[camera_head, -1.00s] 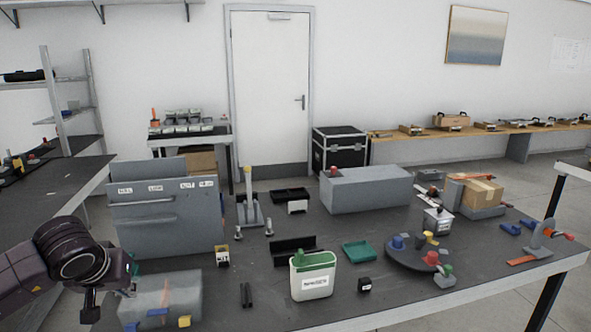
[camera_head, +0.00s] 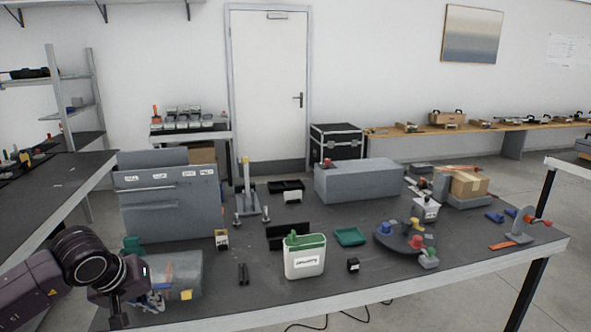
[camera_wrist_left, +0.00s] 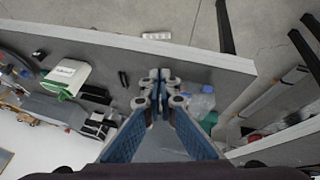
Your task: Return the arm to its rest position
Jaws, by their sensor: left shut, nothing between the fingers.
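My left arm comes in at the lower left of the head view. Its gripper (camera_head: 118,318) points down at the table's near left edge, in front of a grey, partly see-through box (camera_head: 185,272). In the left wrist view the gripper's fingers (camera_wrist_left: 158,82) are together, with nothing between them. They are above the table near its edge. My right arm and gripper are not in view.
The dark table (camera_head: 330,290) bears a grey file holder (camera_head: 170,208), a white bin with a green lid (camera_head: 304,262), a grey block (camera_head: 358,182), a round dark stand (camera_head: 395,243) and a cardboard box (camera_head: 468,185). Bare table lies along the front edge.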

